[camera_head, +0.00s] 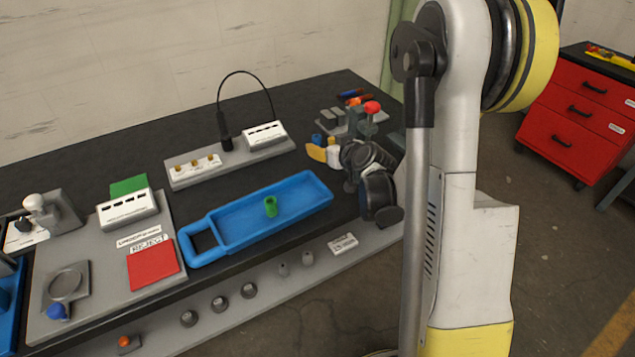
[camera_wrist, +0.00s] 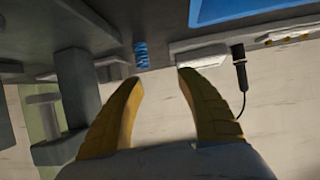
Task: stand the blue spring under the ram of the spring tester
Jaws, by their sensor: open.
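The blue spring (camera_head: 317,138) stands on the dark bench near the right end, just behind my gripper. In the wrist view the blue spring (camera_wrist: 141,54) is beyond the fingertips, within the span between them and nearer the left finger, not touched. My gripper (camera_head: 322,148) is open and empty, its yellow fingers apart, also in the wrist view (camera_wrist: 158,82). The spring tester (camera_head: 372,107), grey with a red knob, stands to the right, partly hidden by my arm. A grey upright, likely the tester (camera_wrist: 76,75), is at left in the wrist view. Its ram is not clear.
A blue tray (camera_head: 222,233) holds a green spring (camera_head: 270,206). Grey blocks (camera_head: 335,116) stand behind the blue spring. A white-labelled box (camera_head: 264,135) with a black cable device (camera_head: 226,130) is to the left. A red reject pad (camera_head: 153,264) lies further left.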

